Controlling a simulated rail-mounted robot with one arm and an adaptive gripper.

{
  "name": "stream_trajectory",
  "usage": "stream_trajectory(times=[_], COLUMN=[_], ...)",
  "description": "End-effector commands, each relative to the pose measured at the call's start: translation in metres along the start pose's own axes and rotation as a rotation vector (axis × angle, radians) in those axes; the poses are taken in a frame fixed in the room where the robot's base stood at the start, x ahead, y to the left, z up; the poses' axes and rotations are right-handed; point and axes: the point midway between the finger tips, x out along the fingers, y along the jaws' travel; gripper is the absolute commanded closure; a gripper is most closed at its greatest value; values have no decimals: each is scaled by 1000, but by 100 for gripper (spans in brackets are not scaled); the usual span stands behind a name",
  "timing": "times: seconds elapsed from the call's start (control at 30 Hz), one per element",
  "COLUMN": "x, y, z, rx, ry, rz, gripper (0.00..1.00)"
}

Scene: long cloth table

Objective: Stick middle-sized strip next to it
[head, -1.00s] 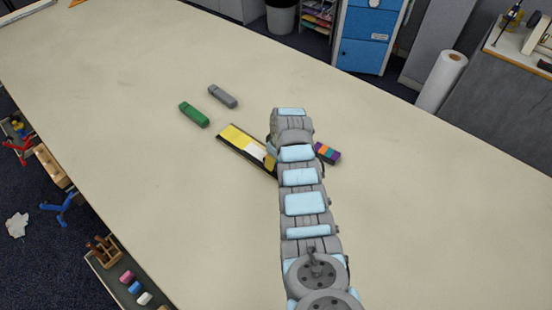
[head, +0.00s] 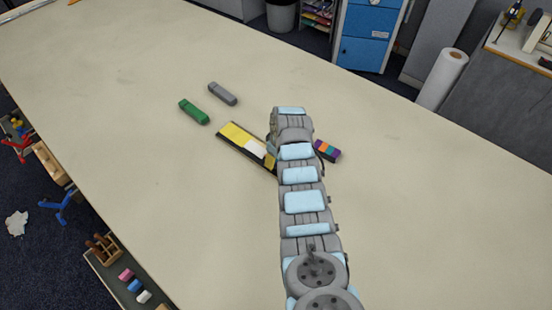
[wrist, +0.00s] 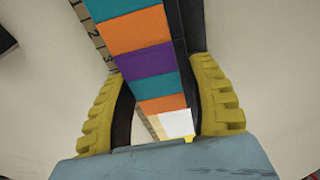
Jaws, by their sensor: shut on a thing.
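A long dark tray with a ruler edge (head: 238,146) lies on the table in the head view. A yellow strip (head: 237,134) lies in its far-left part, with a white strip (head: 256,148) beside it toward my arm. My gripper (wrist: 158,95) is shut on a strip with teal, orange and purple bands (wrist: 143,62); its end (head: 327,151) shows right of my arm in the head view. In the wrist view the banded strip lines up with the tray, and the white strip (wrist: 177,123) shows beyond its near end. My arm hides most of the gripper in the head view; whether the strip touches the tray is unclear.
A green block (head: 194,112) and a grey block (head: 222,94) lie on the table beyond the tray's left end. The cream table (head: 420,200) is clear around them and to the right of my arm.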

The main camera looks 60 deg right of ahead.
Motion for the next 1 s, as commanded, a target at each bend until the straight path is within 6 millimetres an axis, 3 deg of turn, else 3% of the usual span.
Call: stream_trajectory(times=[0.17,0.2,0.27,0.3,0.67,1.0], x=[2,2,2,2,0,-27], y=[0,0,0,0,0,1], z=[0,0,0,0,0,-1], rx=[0,0,0,0,0,-2], ry=[0,0,0,0,1,4], rz=[0,0,0,0,1,5], gripper=[79,34,17,13,13,13])
